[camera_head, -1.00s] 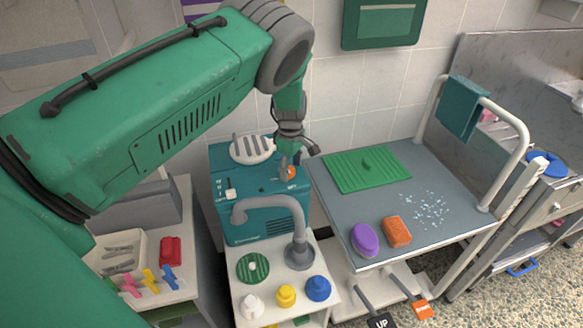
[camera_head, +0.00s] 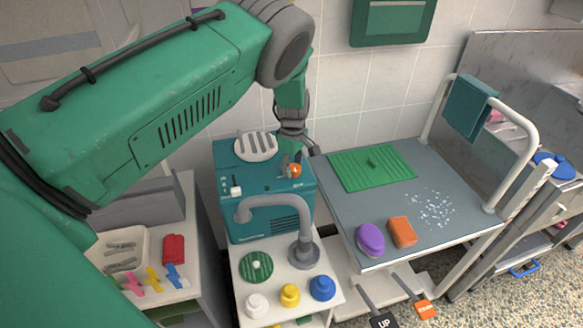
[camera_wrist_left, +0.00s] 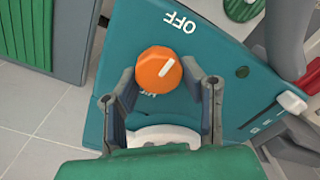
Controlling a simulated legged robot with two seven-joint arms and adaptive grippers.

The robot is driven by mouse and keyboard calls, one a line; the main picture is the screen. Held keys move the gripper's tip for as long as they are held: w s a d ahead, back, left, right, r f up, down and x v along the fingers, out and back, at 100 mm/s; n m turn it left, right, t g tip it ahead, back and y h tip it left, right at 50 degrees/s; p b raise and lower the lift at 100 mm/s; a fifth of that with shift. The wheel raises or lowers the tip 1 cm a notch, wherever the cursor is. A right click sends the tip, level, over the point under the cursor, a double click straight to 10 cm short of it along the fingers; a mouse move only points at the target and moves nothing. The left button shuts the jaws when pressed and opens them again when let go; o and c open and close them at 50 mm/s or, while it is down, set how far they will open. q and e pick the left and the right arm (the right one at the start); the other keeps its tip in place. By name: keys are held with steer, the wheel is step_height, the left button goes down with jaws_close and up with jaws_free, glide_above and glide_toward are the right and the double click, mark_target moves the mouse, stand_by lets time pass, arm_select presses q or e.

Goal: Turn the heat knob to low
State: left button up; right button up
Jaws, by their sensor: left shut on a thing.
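The heat knob (camera_wrist_left: 158,70) is orange with a white pointer line, on top of a teal machine (camera_head: 262,183). In the left wrist view its line slants up and right, towards the side with the OFF label (camera_wrist_left: 180,22). Another label below the knob is mostly hidden. My left gripper (camera_wrist_left: 163,82) is shut on the knob, one finger on each side. In the head view the knob (camera_head: 295,170) shows small beside the gripper's fingers. My right gripper is not in view.
The machine also has a white slider (camera_head: 236,191) and a pale slotted vent (camera_head: 256,146). A grey curved pipe (camera_head: 300,222) rises in front. A grey table (camera_head: 340,215) with a green mat (camera_head: 350,172), a purple brush (camera_head: 370,238) and an orange block (camera_head: 403,232) stands to the right.

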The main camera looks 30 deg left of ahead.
arm_select(q)
steer(key=m, duration=0.1)
steer(key=m+b, duration=0.1)
steer(key=d+m, duration=0.1)
steer(key=m, duration=0.1)
steer(key=shift+w+r, duration=0.15)
steer(key=shift+w, duration=0.15)
steer(key=m+b, duration=0.1)
steer(key=m, duration=0.3)
steer(key=shift+a+m, duration=0.1)
steer(key=shift+m, duration=0.3)
steer(key=m+b, duration=0.1)
steer(key=m, duration=0.3)
steer(key=shift+m, duration=0.3)
steer(key=shift+s+m, duration=0.2)
steer(key=shift+m, duration=1.3)
steer(key=shift+s+m, duration=0.1)
steer(key=shift+m, duration=0.2)
steer(key=o, duration=1.1)
steer(key=shift+o, duration=0.2)
